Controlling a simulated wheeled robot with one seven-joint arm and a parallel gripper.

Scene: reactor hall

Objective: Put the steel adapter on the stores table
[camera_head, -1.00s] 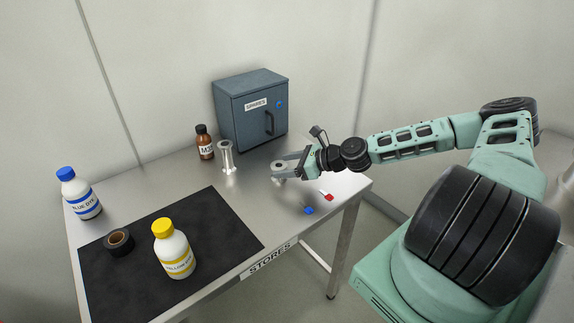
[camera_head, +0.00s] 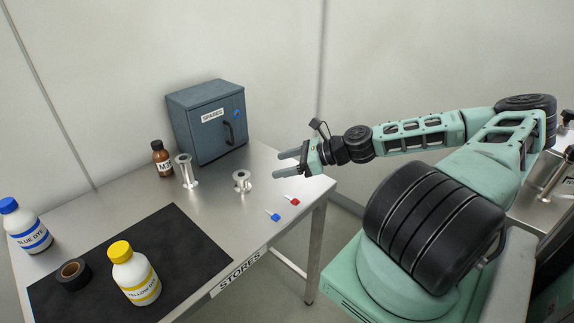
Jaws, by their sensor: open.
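A short flanged steel piece (camera_head: 242,181), which looks like the steel adapter, stands upright on the bare metal part of the stores table (camera_head: 215,218). A taller flanged steel piece (camera_head: 187,172) stands to its left, apart from it. No label shows on either piece. My gripper (camera_head: 280,165) is open and empty, to the right of the short piece and clear of it, with its fingers pointing left. Its two fingers are well apart, with nothing between them.
A blue-grey spares cabinet (camera_head: 205,120) and a brown bottle (camera_head: 161,158) stand at the back. Small blue (camera_head: 274,216) and red (camera_head: 290,200) items lie near the right edge. A black mat (camera_head: 190,250) bears a yellow-capped bottle (camera_head: 135,275) and tape roll (camera_head: 73,273). A blue-capped bottle (camera_head: 25,228) stands left.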

